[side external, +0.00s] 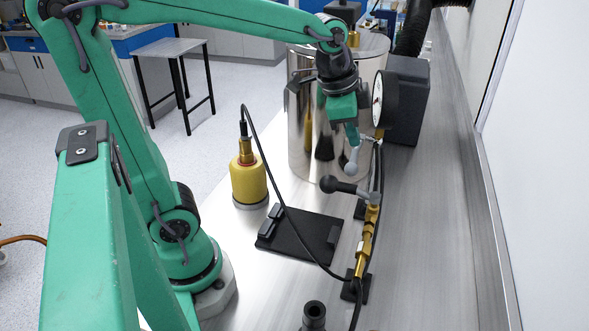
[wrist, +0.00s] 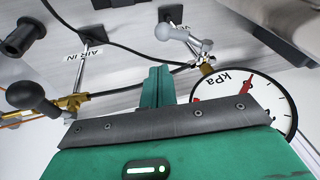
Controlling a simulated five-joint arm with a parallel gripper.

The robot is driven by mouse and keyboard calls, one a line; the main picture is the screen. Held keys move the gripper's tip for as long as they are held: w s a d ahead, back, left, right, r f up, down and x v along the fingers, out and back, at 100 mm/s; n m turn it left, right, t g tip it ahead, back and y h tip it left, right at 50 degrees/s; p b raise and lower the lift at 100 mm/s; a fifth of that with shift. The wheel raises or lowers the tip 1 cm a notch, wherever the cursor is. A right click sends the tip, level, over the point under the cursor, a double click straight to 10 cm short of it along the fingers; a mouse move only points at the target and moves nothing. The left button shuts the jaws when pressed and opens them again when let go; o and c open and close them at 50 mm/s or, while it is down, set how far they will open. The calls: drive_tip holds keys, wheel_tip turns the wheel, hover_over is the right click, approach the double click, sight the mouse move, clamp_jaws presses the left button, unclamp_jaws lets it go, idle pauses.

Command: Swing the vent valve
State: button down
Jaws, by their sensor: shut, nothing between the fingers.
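The vent valve has a pale grey lever with a rounded end (side external: 352,161), just behind the air-in valve in the side view. In the wrist view the lever (wrist: 174,32) lies at the top, above my fingers, by a partly hidden label starting "VE". My gripper (side external: 354,142) is shut and empty, pointing down just above the grey lever in the side view. In the wrist view its green fingers (wrist: 160,84) are together, below the lever and apart from it in the picture. I cannot tell whether they touch.
The air-in valve's black knob (side external: 330,184) sits nearer the camera, on the brass line (side external: 366,235). A pressure gauge (wrist: 250,92) stands close beside my gripper. A steel chamber (side external: 305,140), yellow cylinder (side external: 249,182) and black tray (side external: 295,242) stand to the left. A black cable crosses the bench.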

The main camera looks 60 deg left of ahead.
sight(351, 159)
drive_tip(key=f, duration=0.1)
drive_tip(key=w+a+f, duration=0.1)
drive_tip(key=f, duration=0.1)
drive_tip(key=w+f, duration=0.1)
drive_tip(key=f, duration=0.1)
drive_tip(key=shift+a, duration=0.35)
drive_tip(key=shift+w+a+f, duration=0.15)
drive_tip(key=shift+a+f, duration=0.25)
drive_tip(key=shift+f, duration=0.15)
drive_tip(key=shift+f, duration=0.55)
drive_tip(key=shift+a+f, duration=0.1)
drive_tip(key=shift+f, duration=0.5)
drive_tip(key=shift+w+a+f, duration=0.15)
drive_tip(key=shift+f, duration=0.35)
drive_tip(key=shift+w+a+f, duration=0.2)
drive_tip(key=shift+f, duration=0.25)
drive_tip(key=shift+w+a+f, duration=0.15)
drive_tip(key=shift+f, duration=0.35)
drive_tip(key=shift+w+r, duration=0.15)
drive_tip(key=shift+r, duration=0.05)
